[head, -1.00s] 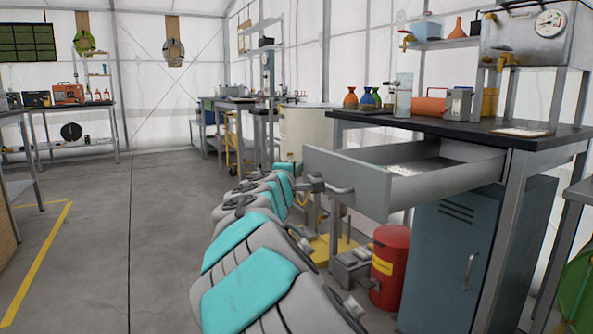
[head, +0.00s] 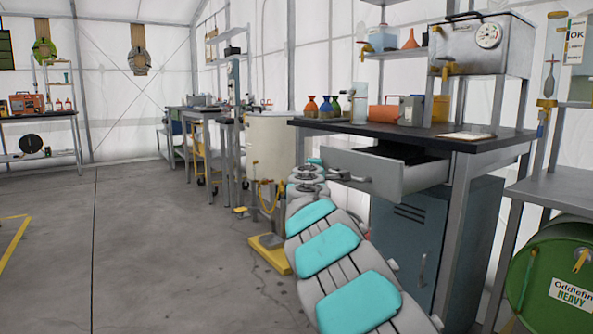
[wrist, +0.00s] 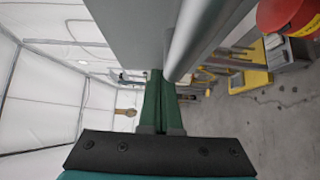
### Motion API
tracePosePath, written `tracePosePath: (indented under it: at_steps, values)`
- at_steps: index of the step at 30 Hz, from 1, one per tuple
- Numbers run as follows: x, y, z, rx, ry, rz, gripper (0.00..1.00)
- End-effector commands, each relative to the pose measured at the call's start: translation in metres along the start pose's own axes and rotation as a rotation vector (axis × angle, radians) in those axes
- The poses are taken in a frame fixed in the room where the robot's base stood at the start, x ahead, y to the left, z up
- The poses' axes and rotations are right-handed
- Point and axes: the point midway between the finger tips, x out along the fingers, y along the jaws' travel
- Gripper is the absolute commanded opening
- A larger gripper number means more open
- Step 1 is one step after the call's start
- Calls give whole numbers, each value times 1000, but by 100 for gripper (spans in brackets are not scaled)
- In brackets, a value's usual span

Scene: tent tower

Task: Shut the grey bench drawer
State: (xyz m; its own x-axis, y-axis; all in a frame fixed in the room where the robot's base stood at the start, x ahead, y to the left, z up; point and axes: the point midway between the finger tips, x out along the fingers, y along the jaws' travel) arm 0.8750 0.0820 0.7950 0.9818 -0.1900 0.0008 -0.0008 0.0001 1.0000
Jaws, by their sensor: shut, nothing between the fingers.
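The grey bench drawer (head: 365,172) is partly open under the black-topped bench (head: 400,131). Its front stands out from the bench, and part of its dark inside shows. Its bar handle (wrist: 212,30) runs close along the drawer front (wrist: 135,28) in the wrist view. My gripper (wrist: 157,76) has green fingers, shut together with nothing between them. The fingertips are right by the drawer front and handle. I cannot tell whether they touch. In the head view my arm reaches up to the drawer front and hides part of the handle area.
A blue-grey cabinet (head: 410,235) stands below the bench. A red canister (wrist: 285,14) shows near the drawer in the wrist view. A yellow-based stand (head: 270,252) is left of my arm, and a green drum (head: 555,275) is at right. The floor at left is clear.

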Motion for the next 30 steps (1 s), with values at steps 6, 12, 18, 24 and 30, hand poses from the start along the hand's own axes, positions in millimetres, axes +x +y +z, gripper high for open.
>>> tracePosePath:
  at_steps: [6,12,18,24,30]
  values:
    - [46,1,47,3,-4,-3,0]
    - [83,3,84,4,-1,-3,0]
    - [115,5,116,4,-2,-3,0]
    - [142,4,143,3,-3,-4,0]
    - [160,4,160,2,-1,-1,0]
